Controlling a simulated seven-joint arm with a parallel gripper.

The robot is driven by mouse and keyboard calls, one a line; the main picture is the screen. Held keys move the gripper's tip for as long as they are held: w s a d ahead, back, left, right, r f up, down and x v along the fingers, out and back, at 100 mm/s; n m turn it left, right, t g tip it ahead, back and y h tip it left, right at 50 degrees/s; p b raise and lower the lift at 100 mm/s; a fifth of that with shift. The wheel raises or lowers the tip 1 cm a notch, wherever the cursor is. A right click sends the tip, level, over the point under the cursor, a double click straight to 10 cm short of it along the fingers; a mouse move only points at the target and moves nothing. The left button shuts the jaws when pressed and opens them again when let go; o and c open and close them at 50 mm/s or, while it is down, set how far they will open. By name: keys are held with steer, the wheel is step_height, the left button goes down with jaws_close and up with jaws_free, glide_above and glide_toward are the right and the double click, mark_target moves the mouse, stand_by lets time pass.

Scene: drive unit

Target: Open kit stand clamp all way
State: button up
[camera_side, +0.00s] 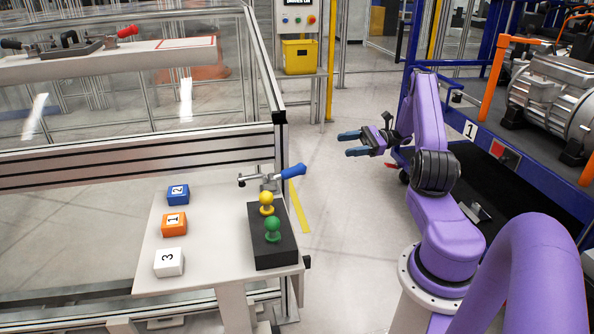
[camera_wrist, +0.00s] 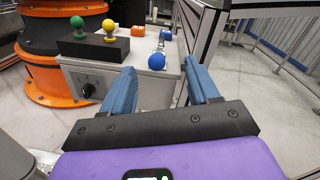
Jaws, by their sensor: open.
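The kit stand clamp (camera_side: 268,181) is a metal toggle clamp with a blue handle (camera_side: 293,171) at the back right of the kit stand (camera_side: 204,225). Its metal bar points left, and the handle points right and slightly up. In the wrist view the handle shows end-on as a blue round tip (camera_wrist: 157,62), hiding most of the clamp. My gripper (camera_side: 351,144) is open and empty, in the air right of the clamp and clearly apart from it. In the wrist view my two blue fingers (camera_wrist: 160,68) are spread, with the handle tip framed between and beyond them.
A black block (camera_side: 274,250) with a yellow knob (camera_side: 266,201) and a green knob (camera_side: 272,228) stands in front of the clamp. Blue (camera_side: 178,194), orange (camera_side: 173,223) and white (camera_side: 169,262) numbered cubes are on the left. A framed glass fence (camera_side: 140,150) runs behind the stand.

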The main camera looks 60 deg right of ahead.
glide_toward(284, 172)
steer(key=x, duration=0.6)
steer(key=shift+s+a+r, duration=0.2)
steer(key=shift+a+r, duration=0.05)
steer(key=shift+a, duration=0.05)
stand_by(0.4)
jaws_close()
